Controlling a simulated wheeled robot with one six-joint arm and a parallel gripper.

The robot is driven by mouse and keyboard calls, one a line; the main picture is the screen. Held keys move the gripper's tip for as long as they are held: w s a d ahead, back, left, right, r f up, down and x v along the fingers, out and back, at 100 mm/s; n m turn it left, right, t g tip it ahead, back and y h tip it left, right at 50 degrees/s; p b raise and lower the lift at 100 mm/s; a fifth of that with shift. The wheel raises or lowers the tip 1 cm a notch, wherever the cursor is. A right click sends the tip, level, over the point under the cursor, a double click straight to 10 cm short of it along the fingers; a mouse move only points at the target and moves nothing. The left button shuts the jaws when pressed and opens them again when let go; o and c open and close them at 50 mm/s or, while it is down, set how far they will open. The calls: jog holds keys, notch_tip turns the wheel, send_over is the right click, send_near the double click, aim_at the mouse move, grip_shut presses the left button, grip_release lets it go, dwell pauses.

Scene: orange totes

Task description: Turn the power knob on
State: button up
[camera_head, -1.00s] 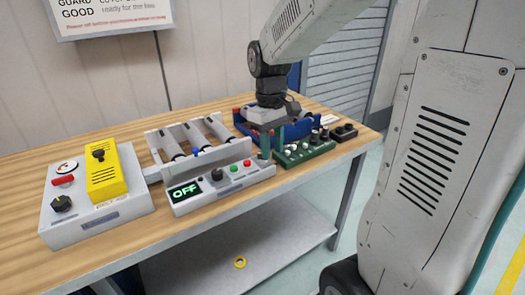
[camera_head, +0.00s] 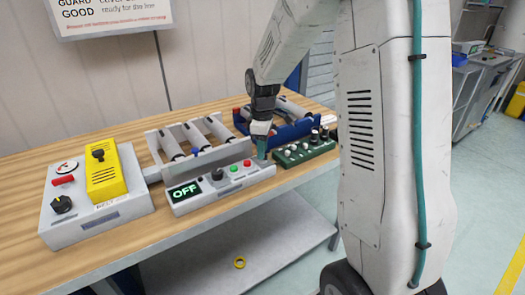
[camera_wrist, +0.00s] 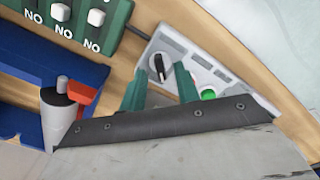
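A grey control box (camera_head: 222,190) on the bench has a display (camera_head: 186,192) reading OFF, a black knob (camera_head: 217,174), a green button (camera_head: 234,168) and a red button (camera_head: 247,163). My gripper (camera_head: 262,148) points down near the right end of this box. In the wrist view its two teal fingers (camera_wrist: 161,92) stand apart with nothing seen between them. Beyond the fingertips that view shows a black knob (camera_wrist: 157,67) with a pale pointer line and a green button (camera_wrist: 208,93) on a grey panel. I cannot tell whether the fingers touch anything.
A grey box (camera_head: 95,215) with a yellow block (camera_head: 105,176) and another black knob (camera_head: 61,204) stands at left. A grey roller rack (camera_head: 190,140) is behind. A green switch box (camera_head: 305,149) and a blue tray (camera_head: 290,132) lie close to my gripper.

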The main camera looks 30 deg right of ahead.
jog(key=shift+f, duration=0.7)
grip_shut()
